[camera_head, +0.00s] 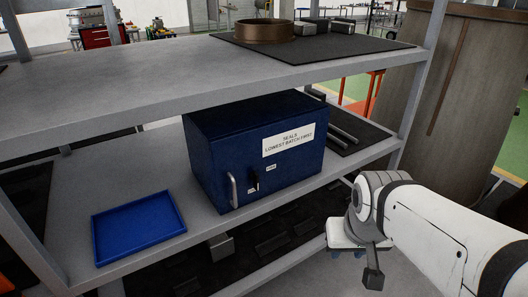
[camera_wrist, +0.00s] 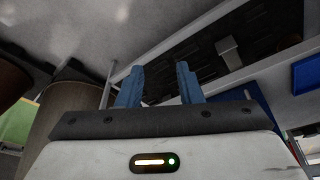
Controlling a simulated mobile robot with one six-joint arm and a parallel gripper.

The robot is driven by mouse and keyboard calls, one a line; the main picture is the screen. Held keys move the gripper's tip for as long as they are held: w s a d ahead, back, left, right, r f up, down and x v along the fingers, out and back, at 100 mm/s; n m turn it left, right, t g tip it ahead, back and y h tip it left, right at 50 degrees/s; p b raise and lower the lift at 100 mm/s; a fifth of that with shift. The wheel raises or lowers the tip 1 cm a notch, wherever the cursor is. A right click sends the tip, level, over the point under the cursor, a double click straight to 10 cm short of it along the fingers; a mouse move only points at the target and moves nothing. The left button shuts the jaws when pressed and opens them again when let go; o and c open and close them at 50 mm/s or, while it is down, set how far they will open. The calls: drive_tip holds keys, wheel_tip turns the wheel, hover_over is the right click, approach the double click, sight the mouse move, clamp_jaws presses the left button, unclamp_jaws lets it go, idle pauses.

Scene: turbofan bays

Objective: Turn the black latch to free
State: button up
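The black latch (camera_head: 256,179) is on the front of a dark blue cabinet (camera_head: 215,160), right of its silver handle (camera_head: 233,190). It looks roughly upright; two small white tags beside it are too small to read. The cabinet door looks shut. My gripper (camera_wrist: 158,84) shows in the wrist view with its two blue fingers apart and nothing between them. In the head view my arm is at the lower right, in front of the shelf and clear of the latch. The latch is not visible in the wrist view.
A blue tray (camera_head: 138,229) lies left of the cabinet on the same shelf. The upper shelf (camera_head: 150,92) overhangs the cabinet and holds a bronze ring (camera_head: 264,31). Dark rods (camera_head: 343,133) lie right of the cabinet. A shelf post (camera_head: 418,90) stands at the right.

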drive_tip(key=w+f+n+t+b, duration=0.1)
drive_tip(key=w+f+t+b, duration=0.25)
drive_tip(key=w, duration=0.85)
drive_tip(key=n+t+y+b, duration=0.6)
drive_tip(key=t+y+b, duration=0.15)
drive_tip(key=y, duration=0.25)
approach(258, 177)
drive_tip(key=p+x, duration=0.1)
drive_tip(key=x, duration=0.1)
drive_tip(key=shift+t, duration=0.3)
drive_tip(key=x, duration=0.6)
drive_tip(key=shift+w+a+f+p, duration=0.2)
drive_tip(key=shift+f+p, duration=0.05)
drive_tip(key=shift+p, duration=0.05)
drive_tip(key=shift+c, duration=0.3)
clamp_jaws()
drive_tip(key=shift+d, duration=0.1)
